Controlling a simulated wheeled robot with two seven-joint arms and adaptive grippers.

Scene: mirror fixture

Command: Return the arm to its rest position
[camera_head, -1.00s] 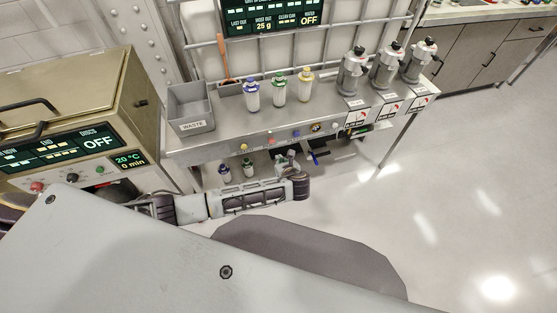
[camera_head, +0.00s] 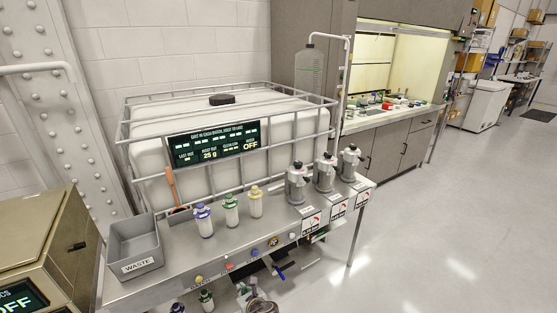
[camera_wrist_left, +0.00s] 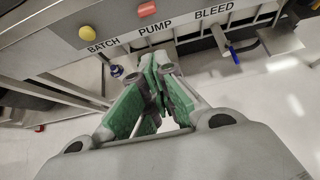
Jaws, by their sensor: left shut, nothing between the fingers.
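My left gripper (camera_head: 243,289) shows at the bottom edge of the head view, in front of and below the front edge of the steel bench (camera_head: 185,262). Most of my left arm is cut off by the frame. In the left wrist view the green-padded fingers of the gripper (camera_wrist_left: 158,72) are together with nothing between them, just below the panel labelled BATCH, PUMP and BLEED (camera_wrist_left: 150,32). My right gripper is not in view.
A grey WASTE bin (camera_head: 137,248), several capped bottles (camera_head: 231,210) and grey canisters (camera_head: 298,184) stand on the bench. A blue-handled lever (camera_wrist_left: 234,52) lies just right of the gripper. Open floor (camera_head: 430,230) is at the right.

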